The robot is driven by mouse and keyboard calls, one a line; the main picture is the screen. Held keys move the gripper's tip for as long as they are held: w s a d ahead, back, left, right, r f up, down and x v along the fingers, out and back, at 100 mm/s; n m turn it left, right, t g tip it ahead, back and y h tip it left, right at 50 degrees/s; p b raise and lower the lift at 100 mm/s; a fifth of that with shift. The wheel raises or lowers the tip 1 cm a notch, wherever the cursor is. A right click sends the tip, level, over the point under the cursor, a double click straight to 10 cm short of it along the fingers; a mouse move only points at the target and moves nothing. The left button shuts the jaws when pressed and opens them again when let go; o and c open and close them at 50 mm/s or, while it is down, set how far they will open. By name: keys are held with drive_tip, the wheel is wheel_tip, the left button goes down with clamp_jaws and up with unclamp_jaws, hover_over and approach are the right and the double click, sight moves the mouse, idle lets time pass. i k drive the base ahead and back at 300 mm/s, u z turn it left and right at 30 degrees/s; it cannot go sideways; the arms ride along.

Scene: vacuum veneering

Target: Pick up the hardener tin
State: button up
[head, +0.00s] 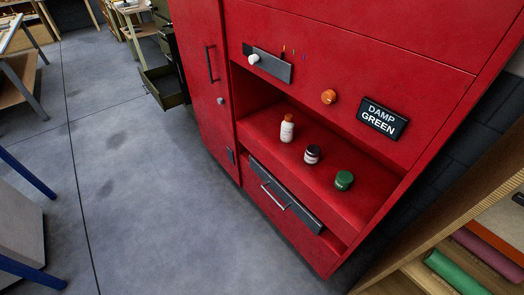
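Three small containers stand in a row on the open shelf (268,130) of a red cabinet. On the left is a white bottle (287,131) with an orange-brown top. In the middle is a small dark jar (312,155) with a white band. On the right is a green round tin (344,180). Their labels are too small to read, so I cannot tell which is the hardener. All three stand upright and apart from each other. My gripper is not in view.
The red cabinet (205,110) has an orange knob (328,97), a white knob (253,59) and a "DAMP GREEN" sign (383,117). A drawer with a bar handle (274,196) is below the shelf. A dark green drawer (163,88) stands open farther back. Grey floor (150,220) is clear.

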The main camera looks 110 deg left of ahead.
sight(312, 153)
drive_tip(key=u, duration=3.85)
drive_tip(key=i, duration=1.65)
